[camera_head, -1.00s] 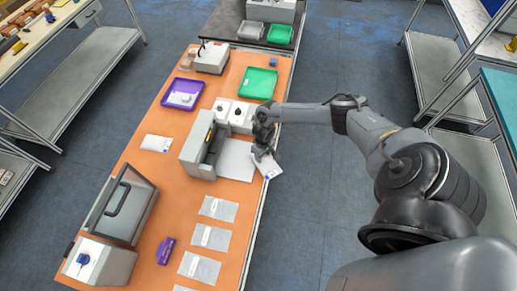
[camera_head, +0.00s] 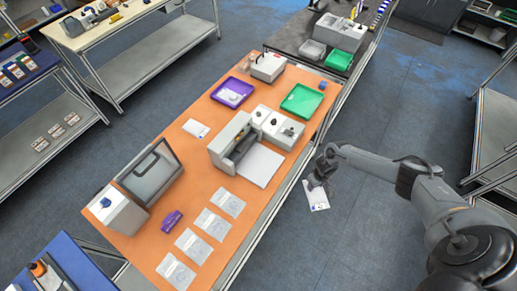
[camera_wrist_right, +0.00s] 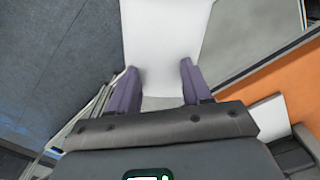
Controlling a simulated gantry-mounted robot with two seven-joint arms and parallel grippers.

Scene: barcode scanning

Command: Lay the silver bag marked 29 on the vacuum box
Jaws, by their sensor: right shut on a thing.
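My right gripper (camera_head: 321,179) is shut on a pale bag (camera_head: 317,198), which hangs beyond the table's right edge, above the floor. In the right wrist view the bag (camera_wrist_right: 165,35) lies between the two fingers of my right gripper (camera_wrist_right: 160,85) and extends away from them. Its number cannot be read. A grey box-shaped machine with a framed lid (camera_head: 150,176) stands at the table's left; a grey machine (camera_head: 228,142) with a white plate (camera_head: 259,166) stands mid-table. I cannot tell which is the vacuum box. My left gripper is out of view.
Several flat clear bags (camera_head: 212,224) lie along the front of the orange table (camera_head: 185,205), beside a purple pack (camera_head: 172,221). Another pale bag (camera_head: 196,128) lies farther back. Purple (camera_head: 232,91) and green (camera_head: 302,100) trays stand at the back. Floor right of the table is clear.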

